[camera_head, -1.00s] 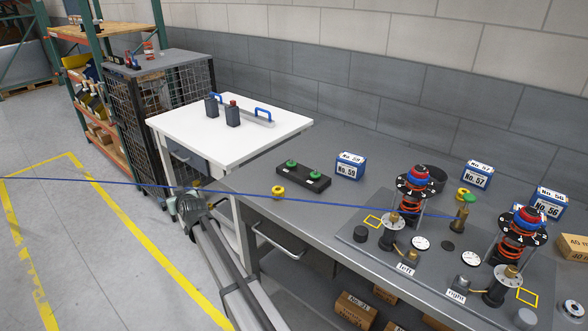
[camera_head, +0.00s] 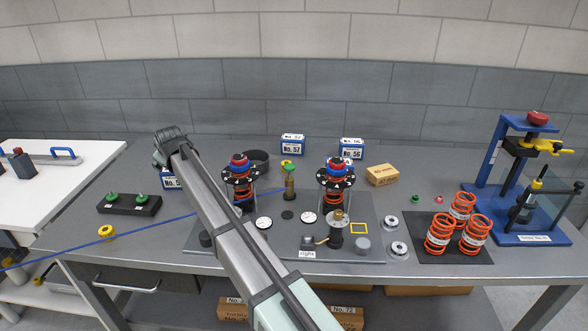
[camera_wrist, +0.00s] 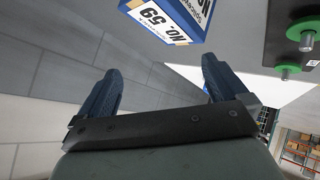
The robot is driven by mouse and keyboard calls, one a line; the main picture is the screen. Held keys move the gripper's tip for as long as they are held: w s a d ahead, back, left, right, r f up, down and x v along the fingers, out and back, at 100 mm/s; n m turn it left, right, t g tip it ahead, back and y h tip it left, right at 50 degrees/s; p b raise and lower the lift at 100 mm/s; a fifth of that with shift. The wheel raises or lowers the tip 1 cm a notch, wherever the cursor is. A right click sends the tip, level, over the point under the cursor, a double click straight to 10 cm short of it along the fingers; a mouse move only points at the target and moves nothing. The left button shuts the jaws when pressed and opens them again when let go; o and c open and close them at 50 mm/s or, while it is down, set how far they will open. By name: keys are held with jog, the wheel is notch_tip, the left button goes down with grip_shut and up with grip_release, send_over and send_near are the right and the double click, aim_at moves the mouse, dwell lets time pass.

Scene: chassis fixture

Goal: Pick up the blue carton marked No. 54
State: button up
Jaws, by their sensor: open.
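No carton that I can read as No. 54 shows. A blue and white carton marked No. 57 (camera_head: 293,144) stands at the back of the bench, and one marked No. 56 (camera_head: 351,148) stands to its right. A third blue carton (camera_head: 172,183) is partly hidden by my arm at the left; the wrist view shows its label as No. 59 (camera_wrist: 163,18). My gripper (camera_head: 160,163) is above the bench at the back left, close to the No. 59 carton. In the wrist view its two dark fingers (camera_wrist: 163,76) are spread, with nothing between them; the No. 59 carton is beyond them.
A black block with green knobs (camera_head: 130,204) and a yellow ring (camera_head: 106,232) lie at left. The fixture plate (camera_head: 280,243) with two spring towers fills the middle. A tan carton (camera_head: 382,175), orange springs (camera_head: 438,234) and a blue press (camera_head: 530,238) are at right.

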jog(key=w+d+g+h, duration=0.1)
jog(key=w+d, duration=0.3)
jog(key=d, duration=0.6)
jog(key=w+d+g+h, duration=0.1)
jog(key=w+d, duration=0.3)
jog(key=d, duration=0.6)
jog(key=w+d+g+h, duration=0.1)
jog(key=w+d, duration=0.4)
jog(key=d, duration=0.5)
jog(key=s+d+r+n+g+y, duration=0.1)
jog(key=d+r+n+g, duration=0.15)
jog(key=d, duration=1.35)
jog(key=d+r+n+g+y, duration=0.1)
jog(key=d+n+g, duration=0.15)
jog(key=d, duration=1.25)
jog(key=shift+m, duration=0.3)
jog(key=x, duration=0.8)
jog(key=shift+s+d+f, duration=0.15)
jog(key=shift+d+f, duration=0.1)
jog(key=shift+f, duration=0.2)
jog(key=x, duration=0.4)
jog(key=shift+s+d+f, duration=0.15)
jog(key=shift+s+d, duration=0.05)
jog(key=shift+s, duration=0.2)
jog(key=shift+a+f, duration=0.2)
jog(key=shift+f, duration=0.2)
jog(key=shift+f, duration=0.25)
jog(key=shift+c, duration=0.2)
